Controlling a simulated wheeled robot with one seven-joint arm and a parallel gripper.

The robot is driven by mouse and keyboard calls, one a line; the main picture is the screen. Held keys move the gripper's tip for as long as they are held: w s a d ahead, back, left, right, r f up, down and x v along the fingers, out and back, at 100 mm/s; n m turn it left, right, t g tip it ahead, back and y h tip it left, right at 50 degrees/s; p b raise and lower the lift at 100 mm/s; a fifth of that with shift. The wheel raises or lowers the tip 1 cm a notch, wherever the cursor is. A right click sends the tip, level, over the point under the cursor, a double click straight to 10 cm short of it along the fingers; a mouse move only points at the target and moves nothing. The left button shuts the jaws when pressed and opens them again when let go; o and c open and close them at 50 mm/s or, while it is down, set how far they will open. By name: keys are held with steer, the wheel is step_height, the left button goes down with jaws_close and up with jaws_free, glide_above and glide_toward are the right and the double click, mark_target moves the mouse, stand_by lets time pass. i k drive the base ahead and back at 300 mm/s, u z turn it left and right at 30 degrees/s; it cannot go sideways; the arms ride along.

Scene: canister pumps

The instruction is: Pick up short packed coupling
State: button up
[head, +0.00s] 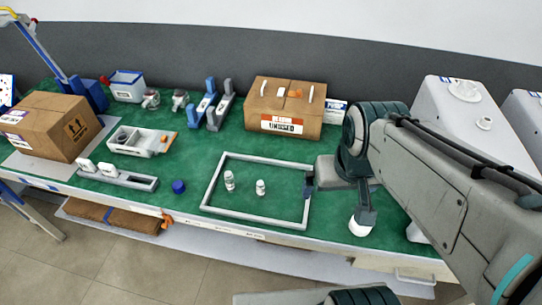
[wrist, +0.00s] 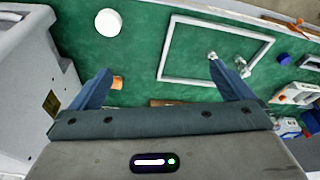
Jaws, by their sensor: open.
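Two small white couplings stand upright inside the grey rectangular frame (head: 257,222) on the green table mat. The right one (head: 261,187) looks shorter than the left one (head: 229,180). In the wrist view both show near the right finger: one by its tip (wrist: 212,55), the other just beyond it (wrist: 240,62). My gripper (head: 336,205) is open and empty, at the right side of the frame, to the right of both couplings.
A white round piece (head: 360,228) lies right of the frame, a blue cylinder (head: 178,186) left of it. A cardboard box (head: 285,108) stands behind the frame. A grey tray (head: 118,177) and a larger carton (head: 50,125) are at left. Green mat inside the frame is mostly clear.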

mark_target(260, 185)
steer(key=z, duration=2.95)
steer(key=k, duration=1.6)
steer(key=u, duration=1.7)
steer(key=i, duration=0.5)
steer(key=u, duration=0.15)
